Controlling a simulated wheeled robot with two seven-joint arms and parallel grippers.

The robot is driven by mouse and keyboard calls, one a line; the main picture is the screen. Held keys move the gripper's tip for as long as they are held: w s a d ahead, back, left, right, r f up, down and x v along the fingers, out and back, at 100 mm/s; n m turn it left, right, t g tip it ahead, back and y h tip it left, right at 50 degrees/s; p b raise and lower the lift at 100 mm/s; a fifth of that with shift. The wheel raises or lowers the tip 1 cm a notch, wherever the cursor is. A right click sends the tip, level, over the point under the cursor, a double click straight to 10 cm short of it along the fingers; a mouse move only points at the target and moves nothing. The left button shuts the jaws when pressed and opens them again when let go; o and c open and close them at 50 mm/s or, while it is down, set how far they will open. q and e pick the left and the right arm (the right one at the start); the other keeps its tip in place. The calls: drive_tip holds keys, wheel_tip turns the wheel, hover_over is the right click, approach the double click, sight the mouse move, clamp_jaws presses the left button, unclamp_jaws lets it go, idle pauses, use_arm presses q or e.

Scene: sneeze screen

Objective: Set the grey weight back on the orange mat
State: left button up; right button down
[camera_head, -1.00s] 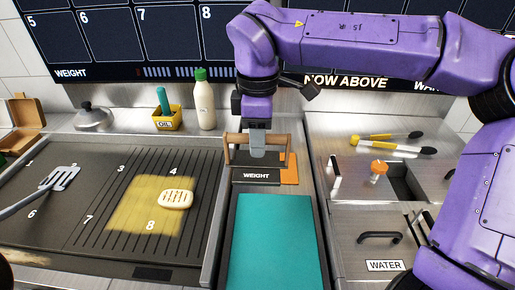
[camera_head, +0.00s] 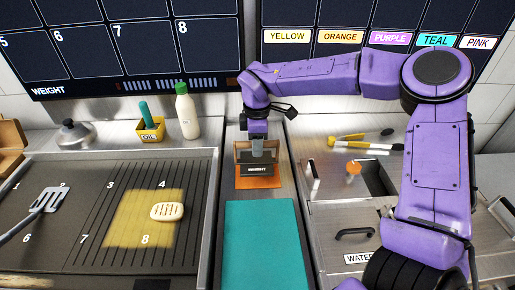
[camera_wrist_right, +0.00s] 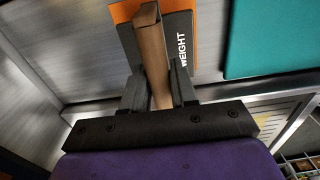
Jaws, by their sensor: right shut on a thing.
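The grey weight (camera_head: 257,169) is a dark flat plate labelled WEIGHT with a brown wooden handle. In the head view it is over the orange mat (camera_head: 258,184), whose orange shows in front of it and at its sides. I cannot tell whether the plate touches the mat. My right gripper (camera_head: 258,152) comes down from above and is shut on the handle. In the right wrist view the fingers (camera_wrist_right: 158,92) lie on both sides of the handle, with the weight's plate (camera_wrist_right: 181,42) and the mat (camera_wrist_right: 122,12) beyond. My left gripper is not in view.
A teal mat (camera_head: 264,245) lies just in front of the orange mat. The griddle (camera_head: 85,225) is on the left, with a spatula (camera_head: 47,200) and a pale food piece (camera_head: 167,211) on it. An oil tub (camera_head: 150,130) and a bottle (camera_head: 187,112) stand behind. Tongs (camera_head: 365,143) lie at right.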

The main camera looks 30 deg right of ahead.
sight(258, 160)
wheel_tip(258, 160, down, 3)
drive_tip(key=shift+w+d+f, duration=0.15)
drive_tip(key=shift+f, duration=0.1)
drive_tip(key=c, duration=0.9)
unclamp_jaws()
